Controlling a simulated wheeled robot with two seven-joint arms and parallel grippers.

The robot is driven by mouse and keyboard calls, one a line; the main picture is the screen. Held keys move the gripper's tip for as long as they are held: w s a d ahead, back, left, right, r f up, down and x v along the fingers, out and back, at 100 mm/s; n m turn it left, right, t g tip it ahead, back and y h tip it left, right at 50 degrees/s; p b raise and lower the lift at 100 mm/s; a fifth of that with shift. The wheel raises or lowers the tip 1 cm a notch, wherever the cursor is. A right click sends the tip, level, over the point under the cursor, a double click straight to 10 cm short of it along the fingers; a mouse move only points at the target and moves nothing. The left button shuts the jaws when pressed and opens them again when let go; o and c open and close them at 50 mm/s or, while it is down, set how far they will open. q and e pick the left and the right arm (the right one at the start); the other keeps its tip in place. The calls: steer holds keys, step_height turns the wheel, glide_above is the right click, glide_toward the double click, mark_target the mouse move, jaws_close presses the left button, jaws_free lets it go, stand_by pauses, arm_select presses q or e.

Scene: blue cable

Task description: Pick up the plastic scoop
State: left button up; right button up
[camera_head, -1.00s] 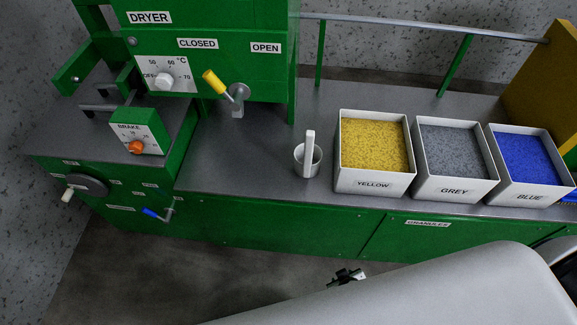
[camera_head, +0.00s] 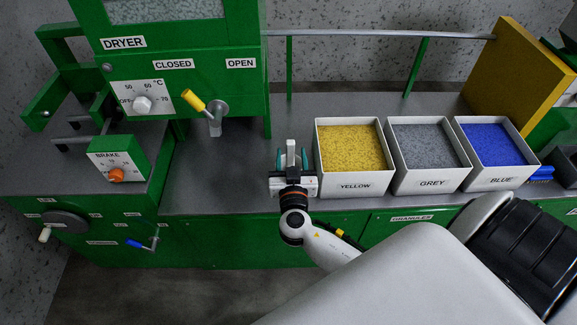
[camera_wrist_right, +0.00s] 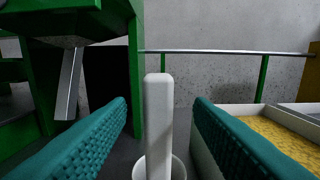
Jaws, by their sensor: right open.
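The white plastic scoop stands upright on the grey counter, left of the yellow bin. In the head view its handle (camera_head: 291,150) shows at my right gripper (camera_head: 292,162), and the gripper hides its cup. In the right wrist view the handle (camera_wrist_right: 158,120) rises between the two teal finger pads of my right gripper (camera_wrist_right: 160,130), with a gap on both sides. The cup rim (camera_wrist_right: 178,168) shows at the bottom. My right gripper is open around the handle and does not visibly touch it. My left gripper is not in view.
Bins of yellow (camera_head: 352,150), grey (camera_head: 427,146) and blue granules (camera_head: 492,144) stand to the right, the yellow one close to my gripper. The green dryer (camera_head: 165,60) with its yellow-handled lever (camera_head: 194,101) stands left. A rail (camera_head: 380,34) runs along the back.

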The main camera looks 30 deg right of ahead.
mark_target(290, 140)
steer(key=p+x, duration=0.2)
steer(key=x, duration=0.4)
steer(key=shift+a+r+p, duration=0.1)
steer(key=shift+r+p, duration=0.05)
steer(key=shift+p, duration=0.15)
jaws_close()
